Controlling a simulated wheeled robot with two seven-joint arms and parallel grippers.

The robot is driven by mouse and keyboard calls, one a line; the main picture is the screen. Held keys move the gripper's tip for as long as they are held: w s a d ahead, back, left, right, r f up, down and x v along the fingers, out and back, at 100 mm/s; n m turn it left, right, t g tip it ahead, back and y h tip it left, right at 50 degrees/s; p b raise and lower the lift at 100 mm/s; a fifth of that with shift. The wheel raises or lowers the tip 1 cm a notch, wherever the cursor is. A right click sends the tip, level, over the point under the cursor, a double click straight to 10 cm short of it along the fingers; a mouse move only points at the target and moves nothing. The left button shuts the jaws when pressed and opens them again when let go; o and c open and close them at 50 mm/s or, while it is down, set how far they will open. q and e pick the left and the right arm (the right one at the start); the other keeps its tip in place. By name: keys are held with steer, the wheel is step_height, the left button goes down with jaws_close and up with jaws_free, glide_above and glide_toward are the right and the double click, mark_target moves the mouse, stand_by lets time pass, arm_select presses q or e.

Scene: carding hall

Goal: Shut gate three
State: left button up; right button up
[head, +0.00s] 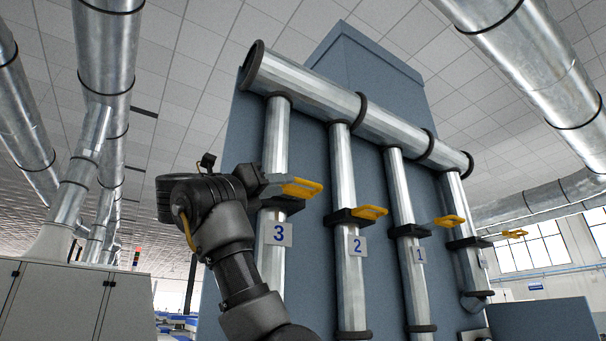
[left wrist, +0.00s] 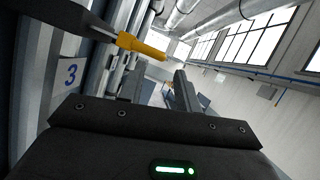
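Gate three is a black slide housing (head: 290,204) on the leftmost vertical duct, with a white plate marked 3 (head: 278,234). Its yellow handle (head: 302,187) sticks out beside the duct; how far it is drawn out I cannot tell. The 3 plate (left wrist: 70,72) shows there too. My right gripper is not in view.
To the right are gate two's yellow handle (head: 370,211), close to its housing, and gate one's handle (head: 449,220), standing out from its housing. A further yellow handle (head: 514,234) stands out at the far right. A thick header duct (head: 310,84) runs above.

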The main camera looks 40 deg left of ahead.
mark_target(303, 182)
arm_select(q)
steer(key=p+x, duration=0.4)
steer(key=x, duration=0.2)
steer(key=shift+w+d+r, duration=0.15)
steer(key=shift+r, duration=0.05)
steer(key=shift+w+p, duration=0.35)
steer(key=shift+w, duration=0.2)
jaws_close()
